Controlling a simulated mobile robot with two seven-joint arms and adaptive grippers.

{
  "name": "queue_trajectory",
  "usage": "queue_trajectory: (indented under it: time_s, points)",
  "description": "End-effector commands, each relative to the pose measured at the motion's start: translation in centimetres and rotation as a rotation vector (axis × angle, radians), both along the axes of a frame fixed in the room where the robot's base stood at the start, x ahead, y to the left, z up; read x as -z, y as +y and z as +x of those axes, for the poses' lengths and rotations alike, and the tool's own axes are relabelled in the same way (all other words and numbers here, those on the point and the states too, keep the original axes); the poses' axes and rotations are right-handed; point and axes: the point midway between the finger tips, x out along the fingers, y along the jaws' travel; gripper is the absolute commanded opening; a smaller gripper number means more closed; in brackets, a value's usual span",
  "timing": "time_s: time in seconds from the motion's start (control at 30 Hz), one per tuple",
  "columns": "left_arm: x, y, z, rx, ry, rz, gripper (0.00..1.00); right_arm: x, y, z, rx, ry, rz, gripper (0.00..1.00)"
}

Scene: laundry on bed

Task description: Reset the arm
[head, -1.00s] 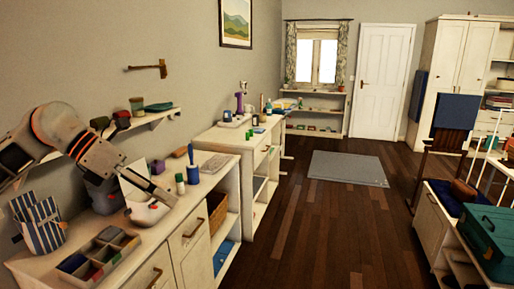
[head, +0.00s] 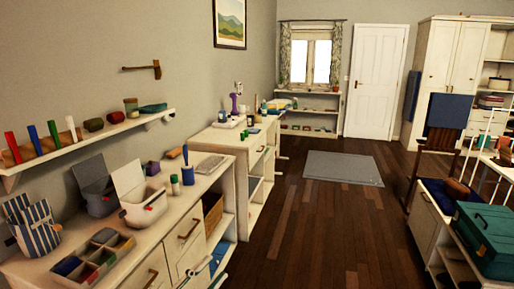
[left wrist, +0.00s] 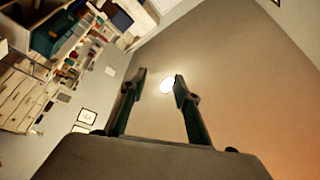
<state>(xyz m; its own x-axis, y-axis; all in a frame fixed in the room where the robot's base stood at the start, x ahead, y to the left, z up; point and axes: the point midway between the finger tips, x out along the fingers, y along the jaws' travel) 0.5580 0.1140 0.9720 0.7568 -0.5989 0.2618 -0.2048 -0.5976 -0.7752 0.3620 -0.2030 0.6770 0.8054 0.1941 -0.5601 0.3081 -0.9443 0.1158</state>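My left gripper (left wrist: 160,84) shows in the left wrist view. Its two dark fingers are apart with nothing between them. Behind them are the pale ceiling and a bright round lamp (left wrist: 167,85), so the gripper points upward, clear of the furniture. I cannot make out either gripper in the head view. My right gripper is in neither current view.
A white cabinet (head: 150,240) on the left bears a striped bag (head: 35,225), a divided tray (head: 122,243) and two open-lidded boxes (head: 145,209). A shelf (head: 90,138) hangs above. The wooden floor (head: 320,235) is mostly clear. A green case (head: 484,238) sits at right.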

Motion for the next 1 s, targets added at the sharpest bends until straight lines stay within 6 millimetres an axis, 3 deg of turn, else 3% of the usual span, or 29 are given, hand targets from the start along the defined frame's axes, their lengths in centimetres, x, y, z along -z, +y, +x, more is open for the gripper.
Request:
queue_trajectory:
  time_s: [0.03, 0.1, 0.17, 0.3, 0.4, 0.5, 0.7, 1.0]
  points:
    - [3.2, 1.0, -0.9, -0.056, 0.117, -0.054, 0.31, -0.1, 0.0, 0.0, 0.0, -0.001, 0.0, 0.31]
    - [7.5, 2.6, -2.2, -0.134, 0.275, -0.12, 0.31, -0.1, 0.0, 0.1, -0.001, -0.003, 0.0, 0.31]
    - [11.1, 3.9, -3.7, -0.2, 0.405, -0.169, 0.31, -0.2, 0.0, 0.1, -0.002, -0.004, 0.001, 0.31]
    - [19.0, 6.3, -8.7, -0.33, 0.684, -0.262, 0.31, -0.3, 0.1, 0.1, -0.002, -0.006, 0.002, 0.31]
    - [23.4, 7.5, -12.6, -0.406, 0.849, -0.311, 0.31, -0.3, 0.1, 0.1, -0.002, -0.007, 0.002, 0.31]
    - [26.5, 8.2, -16.0, -0.461, 0.974, -0.344, 0.31, -0.4, 0.1, 0.1, -0.003, -0.006, 0.002, 0.31]
    - [29.1, 8.8, -19.3, -0.512, 1.088, -0.375, 0.31, -0.3, 0.1, 0.1, -0.003, -0.006, 0.002, 0.31]
    - [29.2, 8.8, -19.5, -0.515, 1.094, -0.374, 0.28, -0.3, 0.2, 0.1, -0.004, -0.006, 0.002, 0.31]
